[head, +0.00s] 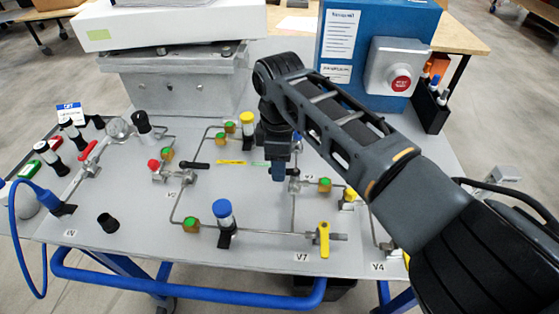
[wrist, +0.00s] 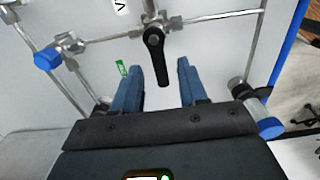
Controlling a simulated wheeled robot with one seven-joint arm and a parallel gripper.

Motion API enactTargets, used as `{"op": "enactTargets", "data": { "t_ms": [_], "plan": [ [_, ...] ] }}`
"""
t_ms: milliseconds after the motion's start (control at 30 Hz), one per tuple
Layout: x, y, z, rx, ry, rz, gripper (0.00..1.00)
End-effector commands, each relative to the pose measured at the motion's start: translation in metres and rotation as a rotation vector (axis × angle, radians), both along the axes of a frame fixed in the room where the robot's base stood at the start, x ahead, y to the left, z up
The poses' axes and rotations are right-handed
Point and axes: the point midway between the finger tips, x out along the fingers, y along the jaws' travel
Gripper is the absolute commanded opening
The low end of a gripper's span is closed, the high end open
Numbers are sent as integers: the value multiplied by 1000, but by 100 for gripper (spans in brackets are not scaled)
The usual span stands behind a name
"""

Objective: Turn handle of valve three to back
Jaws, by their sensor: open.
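A valve with a black lever handle (wrist: 154,50) sits on a metal pipe in the upper middle of the wrist view. Its handle points down the picture, towards my gripper (wrist: 158,67). My gripper is open, with one blue finger on each side of the handle's free end; whether they touch it I cannot tell, though gaps show. In the head view, my gripper (head: 278,171) points down at the panel beside a valve body (head: 294,184), whose handle is mostly hidden. The nearby label shows only a "V" in the wrist view, so its number is unreadable.
Another black-handled valve (head: 190,177) stands to the left, by the V2 label. A yellow-handled valve (head: 323,238) is at the front by V7. A blue-capped cylinder (head: 223,214) stands at front centre. A blue box with a red button (head: 401,82) stands behind.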

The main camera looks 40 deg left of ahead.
Motion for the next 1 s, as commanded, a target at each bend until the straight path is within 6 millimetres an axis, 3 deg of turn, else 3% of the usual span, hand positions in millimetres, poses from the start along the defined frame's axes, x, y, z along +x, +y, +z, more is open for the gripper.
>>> {"op": "enactTargets", "data": {
  "t_ms": [233, 667, 1000],
  "plan": [
    [0, 0, -1, -1, 1, 1, 43],
    [0, 0, -1, -1, 1, 1, 1],
    [0, 0, -1, -1, 1, -9, 0]
  ]
}}
